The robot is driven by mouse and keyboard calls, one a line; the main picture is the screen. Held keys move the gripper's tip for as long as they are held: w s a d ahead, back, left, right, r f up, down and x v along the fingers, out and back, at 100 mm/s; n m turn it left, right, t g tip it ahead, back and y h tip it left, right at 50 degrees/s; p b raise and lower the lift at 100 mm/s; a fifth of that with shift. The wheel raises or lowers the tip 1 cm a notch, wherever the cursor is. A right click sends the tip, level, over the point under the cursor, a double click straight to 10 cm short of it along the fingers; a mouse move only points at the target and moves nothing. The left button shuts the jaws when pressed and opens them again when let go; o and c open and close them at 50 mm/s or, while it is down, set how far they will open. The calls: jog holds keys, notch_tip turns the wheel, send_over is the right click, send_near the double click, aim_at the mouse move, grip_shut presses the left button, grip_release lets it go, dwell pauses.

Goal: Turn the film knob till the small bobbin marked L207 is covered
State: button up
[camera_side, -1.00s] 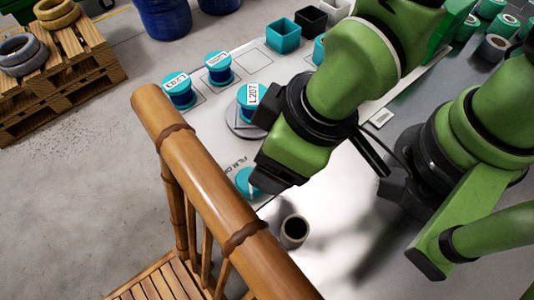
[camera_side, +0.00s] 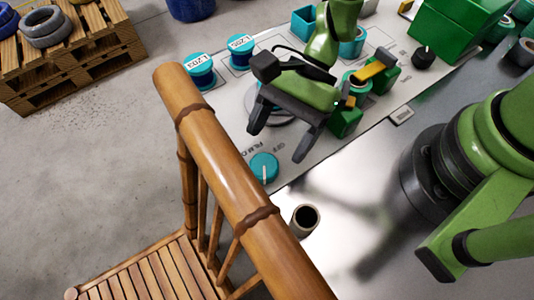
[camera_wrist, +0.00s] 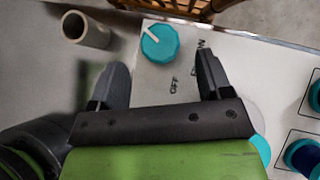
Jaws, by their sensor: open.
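The teal film knob (camera_side: 264,166) with a white pointer line sits on the panel near the bamboo rail; it also shows in the wrist view (camera_wrist: 160,43), pointer towards the upper left. My gripper (camera_side: 278,143) is open and empty, fingers apart, off the knob. In the wrist view its fingertips (camera_wrist: 162,65) point towards the knob, one on each side of the printed OFF. The bobbin L207 is hidden behind my gripper in the side view; only part of its grey disc (camera_side: 262,111) shows. A teal rim (camera_wrist: 262,148) peeks out in the wrist view, its label unseen.
Bobbins L203 (camera_side: 200,71) and L205 (camera_side: 240,51) stand at the panel's left. The bamboo rail (camera_side: 215,140) runs close beside the knob. An open tube (camera_side: 304,220) stands on the metal table. Green and yellow parts (camera_side: 372,75) stand right of my gripper.

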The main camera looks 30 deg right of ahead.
aim_at(266, 165)
jog(key=shift+x, duration=2.3)
jog(key=c, duration=0.9)
jog(key=shift+m+t, duration=0.3)
jog(key=m+t, duration=0.2)
jog(key=m, duration=0.1)
jog(key=m+t, duration=0.1)
jog(key=shift+s+m, duration=0.25)
jog(key=shift+m, duration=0.05)
jog(key=m+t+h, duration=0.1)
jog(key=m+t, duration=0.3)
jog(key=m, duration=0.1)
jog(key=shift+a+m+t, duration=0.1)
jog(key=shift+m+t, duration=0.2)
jog(key=shift+m, duration=0.1)
